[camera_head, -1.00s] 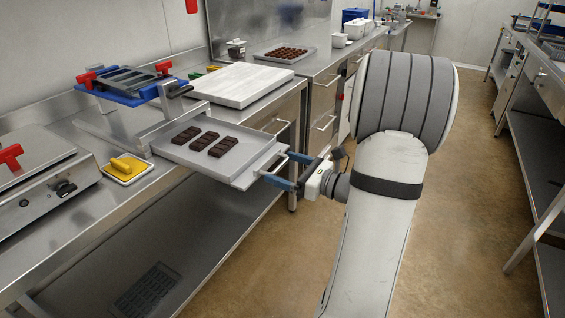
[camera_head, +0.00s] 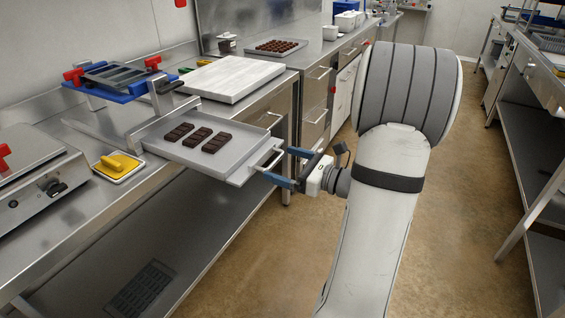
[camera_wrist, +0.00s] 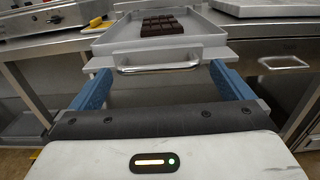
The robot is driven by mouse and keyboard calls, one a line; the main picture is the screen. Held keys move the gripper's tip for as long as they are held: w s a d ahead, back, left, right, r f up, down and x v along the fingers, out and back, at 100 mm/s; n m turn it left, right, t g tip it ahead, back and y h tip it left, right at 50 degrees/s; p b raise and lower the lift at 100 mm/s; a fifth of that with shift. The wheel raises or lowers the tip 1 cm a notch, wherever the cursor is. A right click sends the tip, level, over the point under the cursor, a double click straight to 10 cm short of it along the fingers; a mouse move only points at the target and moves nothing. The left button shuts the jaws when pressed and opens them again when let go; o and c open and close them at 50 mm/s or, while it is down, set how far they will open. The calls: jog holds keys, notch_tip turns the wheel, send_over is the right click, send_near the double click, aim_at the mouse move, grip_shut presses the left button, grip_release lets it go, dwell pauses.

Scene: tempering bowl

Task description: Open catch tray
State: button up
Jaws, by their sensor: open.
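The catch tray (camera_head: 239,146) is a shallow metal tray below the mould stand, reaching out past the bench edge. Dark chocolate bars (camera_head: 200,138) lie in it. A bar handle (camera_head: 267,162) is on its front. My gripper (camera_head: 277,164) is open at the tray's front. In the wrist view its blue fingers (camera_wrist: 160,72) stand wide apart, one on each side of the handle (camera_wrist: 158,68), with visible gaps. The tray (camera_wrist: 107,42) and chocolate (camera_wrist: 161,25) show beyond it.
The blue mould frame (camera_head: 117,82) with red clamps stands above the tray. A white board (camera_head: 228,78) lies behind it. A yellow-handled tool (camera_head: 118,163) and a metal appliance (camera_head: 32,170) are at left. The aisle floor at right is clear.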

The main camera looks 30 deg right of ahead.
jog(key=v, duration=0.6)
jog(key=shift+s, duration=0.25)
jog(key=shift+d, duration=0.1)
